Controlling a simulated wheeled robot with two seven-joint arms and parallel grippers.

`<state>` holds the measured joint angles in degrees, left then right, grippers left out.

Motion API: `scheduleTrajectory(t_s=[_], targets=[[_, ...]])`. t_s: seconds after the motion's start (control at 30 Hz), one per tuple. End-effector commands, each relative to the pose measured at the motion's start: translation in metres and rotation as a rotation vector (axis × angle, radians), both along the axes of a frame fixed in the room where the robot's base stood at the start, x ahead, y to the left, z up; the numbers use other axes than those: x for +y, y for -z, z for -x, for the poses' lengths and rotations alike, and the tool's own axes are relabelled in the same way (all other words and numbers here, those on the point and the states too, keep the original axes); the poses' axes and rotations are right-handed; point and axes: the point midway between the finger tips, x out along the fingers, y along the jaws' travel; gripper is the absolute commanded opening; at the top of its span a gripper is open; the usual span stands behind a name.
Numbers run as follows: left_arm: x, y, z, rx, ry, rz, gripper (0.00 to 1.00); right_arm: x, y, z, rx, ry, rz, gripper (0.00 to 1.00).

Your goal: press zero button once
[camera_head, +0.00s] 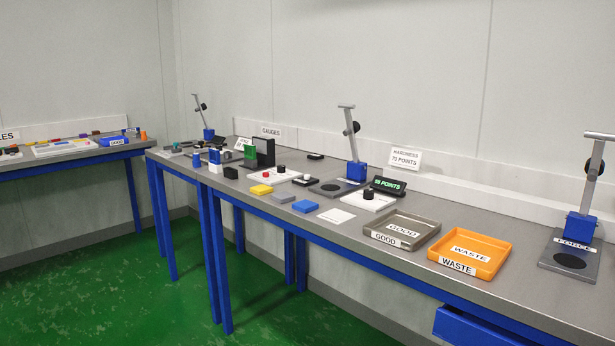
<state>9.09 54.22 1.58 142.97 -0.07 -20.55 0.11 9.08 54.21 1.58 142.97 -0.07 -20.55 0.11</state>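No button with a readable "zero" label shows. A white panel (287,176) in the middle of the long bench carries a red button (266,175) and a black knob (281,169). Another white panel (378,204) to its right bears a black knob (368,193). A black display (388,186) beside it shows green text that seems to read "55 POINTS". A gauge stand (356,171) with a blue base and tilted grey arm stands just behind. Neither of my grippers is in view.
A grey GOOD tray (432,226) and an orange WASTE tray (505,249) lie to the right, with a FORCE stand (580,228) beyond. Yellow, grey and blue blocks (305,206) line the front edge. A second bench (75,158) is at left; green floor is clear.

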Motion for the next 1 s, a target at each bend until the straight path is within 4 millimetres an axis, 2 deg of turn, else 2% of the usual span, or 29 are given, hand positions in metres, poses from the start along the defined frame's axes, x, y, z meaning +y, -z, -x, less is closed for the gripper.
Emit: scheduleTrajectory(t_s=[0.13, 1.0], targets=[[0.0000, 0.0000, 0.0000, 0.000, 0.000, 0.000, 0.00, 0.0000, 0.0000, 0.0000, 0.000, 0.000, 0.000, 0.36], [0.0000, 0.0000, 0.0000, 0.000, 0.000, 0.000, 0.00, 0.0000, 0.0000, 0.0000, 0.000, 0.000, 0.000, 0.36]])
